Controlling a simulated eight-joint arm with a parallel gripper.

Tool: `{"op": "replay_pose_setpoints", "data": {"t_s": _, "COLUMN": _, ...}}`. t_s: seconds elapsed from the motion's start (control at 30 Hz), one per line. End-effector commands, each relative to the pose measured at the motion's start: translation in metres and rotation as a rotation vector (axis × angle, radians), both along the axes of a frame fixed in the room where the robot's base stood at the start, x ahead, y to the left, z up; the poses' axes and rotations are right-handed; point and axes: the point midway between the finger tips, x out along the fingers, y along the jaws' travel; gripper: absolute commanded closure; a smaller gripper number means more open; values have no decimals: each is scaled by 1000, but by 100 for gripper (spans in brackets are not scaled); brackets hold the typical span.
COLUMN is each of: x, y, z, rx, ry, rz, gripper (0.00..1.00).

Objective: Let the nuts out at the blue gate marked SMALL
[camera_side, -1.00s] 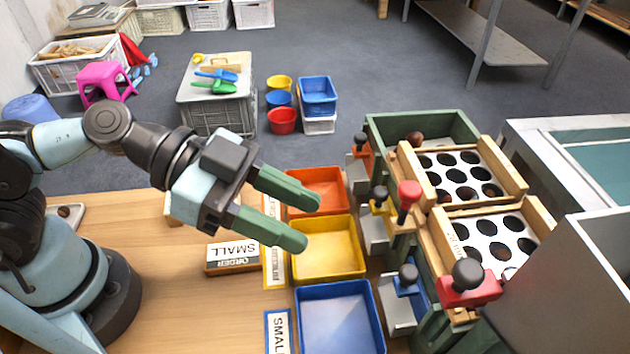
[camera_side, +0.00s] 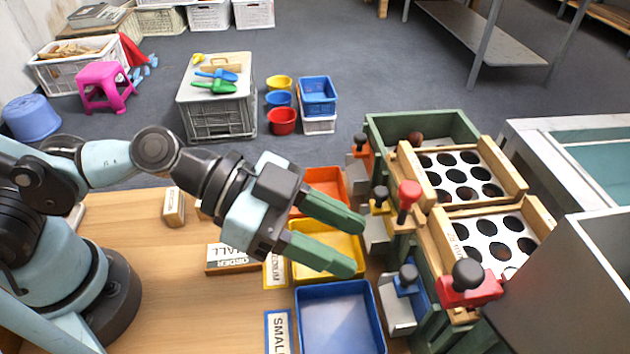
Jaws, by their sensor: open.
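The blue gate (camera_side: 407,284) sits at the near end of the sorter's front, with a black knob (camera_side: 408,271) on top and a grey chute (camera_side: 397,308) below it. The blue tray (camera_side: 340,318) stands left of that chute and looks empty. A card reading SMALL (camera_side: 278,333), partly cut off by the frame, lies at the blue tray's left. My gripper (camera_side: 362,246) is open and empty, its two green fingers above the yellow tray (camera_side: 318,272), up and to the left of the blue gate and apart from it.
The yellow gate (camera_side: 380,205) and orange gate (camera_side: 361,150) stand farther along the sorter, the orange tray (camera_side: 328,180) beyond the yellow one. Perforated plates (camera_side: 495,246) and a red block with a black knob (camera_side: 468,287) lie right of the blue gate.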

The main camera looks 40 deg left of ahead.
Motion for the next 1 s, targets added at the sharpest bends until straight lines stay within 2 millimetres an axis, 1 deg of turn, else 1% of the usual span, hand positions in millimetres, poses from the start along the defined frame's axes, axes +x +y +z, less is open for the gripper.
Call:
{"op": "replay_pose_setpoints", "data": {"t_s": 0.7, "x": 20, "y": -50, "z": -22, "rx": 0, "ry": -1, "rz": -1, "gripper": 54}}
{"op": "replay_pose_setpoints", "data": {"t_s": 1.0, "x": 23, "y": -57, "z": -26, "rx": 0, "ry": 0, "rz": 0, "gripper": 54}}
